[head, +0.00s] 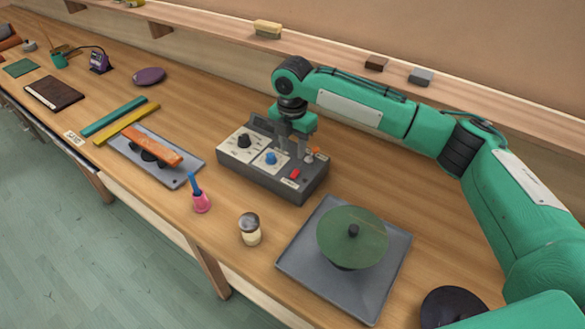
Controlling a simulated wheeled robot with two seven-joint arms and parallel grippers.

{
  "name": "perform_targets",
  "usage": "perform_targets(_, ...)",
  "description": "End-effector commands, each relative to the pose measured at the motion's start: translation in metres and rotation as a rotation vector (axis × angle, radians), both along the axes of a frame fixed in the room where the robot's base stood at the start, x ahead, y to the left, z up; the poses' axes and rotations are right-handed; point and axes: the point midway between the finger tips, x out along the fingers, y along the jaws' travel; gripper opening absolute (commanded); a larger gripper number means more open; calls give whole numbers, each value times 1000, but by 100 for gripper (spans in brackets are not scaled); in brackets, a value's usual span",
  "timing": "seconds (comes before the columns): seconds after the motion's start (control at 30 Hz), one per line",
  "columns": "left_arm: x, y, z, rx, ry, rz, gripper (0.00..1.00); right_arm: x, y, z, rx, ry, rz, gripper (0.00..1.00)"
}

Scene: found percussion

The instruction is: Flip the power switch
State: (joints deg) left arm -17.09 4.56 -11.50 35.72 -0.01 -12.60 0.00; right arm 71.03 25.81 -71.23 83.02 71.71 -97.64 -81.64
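A grey control box (262,187) with a pale panel sits on the wooden bench in the middle. It carries a black knob (243,141), a blue knob (270,158) and a small red switch (294,174) near its right front corner, with a small white label just in front. The label is too small to read. My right gripper (299,156) points down over the right rear part of the box, behind the red switch. Its two grey fingers look apart with nothing between them. Whether a fingertip touches the box I cannot tell. My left gripper is out of view.
A green disc (352,236) on a grey plate (318,285) stands front right. An orange bar (152,148) lies left. A shelf (330,62) runs behind.

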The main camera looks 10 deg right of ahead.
Motion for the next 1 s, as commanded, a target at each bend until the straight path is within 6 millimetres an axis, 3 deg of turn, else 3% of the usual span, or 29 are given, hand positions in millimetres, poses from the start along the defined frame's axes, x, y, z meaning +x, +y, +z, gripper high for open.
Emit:
perform_targets(0.2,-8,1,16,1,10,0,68,-1,-1,-46,-2,5,-1,38)
perform_targets(0.43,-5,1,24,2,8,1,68,-1,0,-83,-1,2,-1,38)
perform_targets(0.6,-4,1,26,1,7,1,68,-1,0,-95,-1,1,0,38)
perform_targets(0.87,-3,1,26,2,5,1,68,-1,0,-97,-1,1,0,38)
perform_targets(0.9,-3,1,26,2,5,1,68,0,0,-97,-1,1,0,36)
perform_targets(1.0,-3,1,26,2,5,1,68,0,0,-97,-1,1,0,17)
